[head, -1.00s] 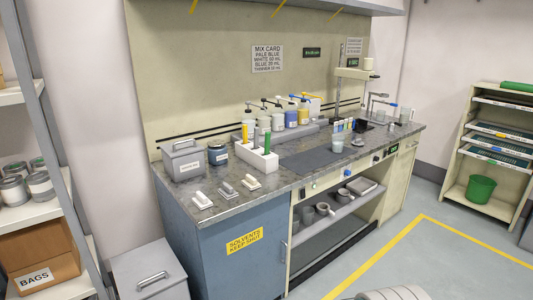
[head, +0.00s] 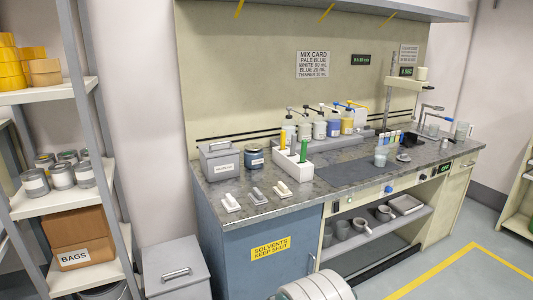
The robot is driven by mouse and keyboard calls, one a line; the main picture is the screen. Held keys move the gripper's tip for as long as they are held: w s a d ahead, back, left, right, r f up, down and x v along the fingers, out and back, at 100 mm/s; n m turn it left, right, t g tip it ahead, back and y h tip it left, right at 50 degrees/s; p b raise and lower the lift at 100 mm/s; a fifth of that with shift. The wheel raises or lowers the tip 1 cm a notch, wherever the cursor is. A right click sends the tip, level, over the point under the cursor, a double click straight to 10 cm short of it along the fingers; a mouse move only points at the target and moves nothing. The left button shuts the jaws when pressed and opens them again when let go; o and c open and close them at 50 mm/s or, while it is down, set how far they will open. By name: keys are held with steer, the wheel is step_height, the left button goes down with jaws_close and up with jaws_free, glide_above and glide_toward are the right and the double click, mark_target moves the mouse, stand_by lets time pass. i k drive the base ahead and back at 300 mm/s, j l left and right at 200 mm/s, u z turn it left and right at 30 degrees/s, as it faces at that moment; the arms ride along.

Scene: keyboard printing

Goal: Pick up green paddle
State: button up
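The green paddle (head: 304,149) stands upright in a white holder (head: 293,166) on the grey counter, in the head view. Its lower end is hidden inside the holder. A yellow paddle (head: 283,140) stands in the same holder, to its left. My gripper is not clearly visible; only a rounded pale grey part, probably of my arm, shows at the bottom edge, well in front of the counter and apart from the holder.
A grey lidded box (head: 220,161) and a dark blue jar (head: 254,157) stand left of the holder. Several pump bottles (head: 319,127) stand behind it. A grey bin (head: 174,268) and shelf rack (head: 62,200) are at left. Floor at right is clear.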

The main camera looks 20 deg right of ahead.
mark_target(302, 155)
steer(key=i+l+u, duration=0.15)
steer(key=l, duration=0.25)
steer(key=i+l+u, duration=0.15)
steer(key=l, duration=0.3)
steer(key=i+l+u, duration=0.15)
steer(key=l, duration=0.3)
steer(key=i+l+u, duration=0.15)
steer(key=l, duration=0.3)
steer(key=i+l+u, duration=0.15)
steer(key=l, duration=0.3)
steer(key=i+l, duration=0.1)
steer(key=l, duration=0.55)
steer(key=i+l, duration=0.1)
steer(key=l, duration=0.55)
steer(key=i+l, duration=0.1)
steer(key=l, duration=0.6)
steer(key=i+l, duration=0.1)
steer(key=l, duration=0.55)
steer(key=u, duration=0.05)
